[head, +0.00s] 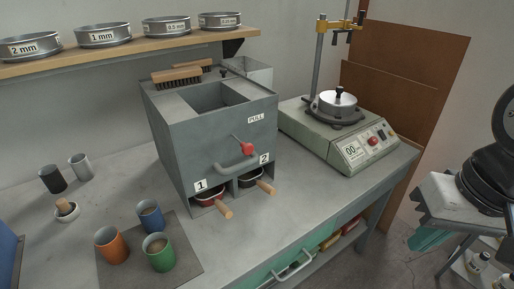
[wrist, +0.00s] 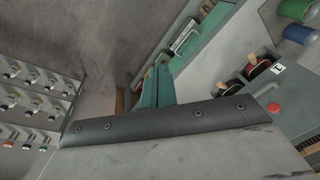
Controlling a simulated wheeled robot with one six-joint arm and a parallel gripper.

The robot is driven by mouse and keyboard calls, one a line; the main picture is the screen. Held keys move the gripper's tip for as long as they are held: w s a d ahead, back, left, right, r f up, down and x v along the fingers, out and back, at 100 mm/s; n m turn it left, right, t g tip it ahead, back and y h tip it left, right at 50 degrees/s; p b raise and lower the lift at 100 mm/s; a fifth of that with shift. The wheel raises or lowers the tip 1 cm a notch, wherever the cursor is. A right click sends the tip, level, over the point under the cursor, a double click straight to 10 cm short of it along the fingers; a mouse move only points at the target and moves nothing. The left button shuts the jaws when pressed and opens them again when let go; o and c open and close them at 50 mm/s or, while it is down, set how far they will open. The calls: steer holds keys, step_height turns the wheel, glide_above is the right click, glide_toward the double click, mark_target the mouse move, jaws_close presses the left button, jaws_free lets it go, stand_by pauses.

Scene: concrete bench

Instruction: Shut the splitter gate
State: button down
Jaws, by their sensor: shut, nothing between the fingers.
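The splitter is a grey metal box (head: 189,135) with an open top hopper, standing on the bench in the head view. Its front carries a red-ended lever (head: 246,148), tilted down to the right below a PULL label (head: 256,118), and a grey bar handle (head: 236,166). I cannot tell the gate plate itself. Pans with wooden handles sit in bays 1 (head: 209,198) and 2 (head: 250,182). In the wrist view my gripper (wrist: 165,114) is a wide grey plate with a dark bolted lip, shut and empty. The red lever end (wrist: 273,107) lies beyond it, to the right, apart.
A sieve shelf (head: 130,57) runs above the bench. A scale-like machine (head: 345,140) stands right of the splitter. Orange (head: 112,246), green (head: 159,252) and blue cups stand front left. A green drawer (head: 280,262) is below the bench edge. Bottles (head: 478,262) stand at lower right.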

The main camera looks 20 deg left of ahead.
steer(key=w+a+r+m+t+y, duration=0.1)
steer(key=w+a+m+y, duration=0.2)
steer(key=a, duration=0.7)
steer(key=w+a+r+m+t+y, duration=0.2)
steer(key=w+a+m, duration=0.1)
steer(key=a, duration=0.7)
steer(key=m+t, duration=0.1)
steer(key=m, duration=0.2)
glide_toward(251, 152)
steer(key=x, duration=0.6)
steer(key=shift+f+y, duration=0.2)
steer(key=shift+y, duration=0.2)
steer(key=w+a, duration=0.2)
steer(key=a, duration=0.1)
steer(key=shift+w+a, duration=0.35)
steer(key=shift+a, duration=0.05)
steer(key=shift+r, duration=0.1)
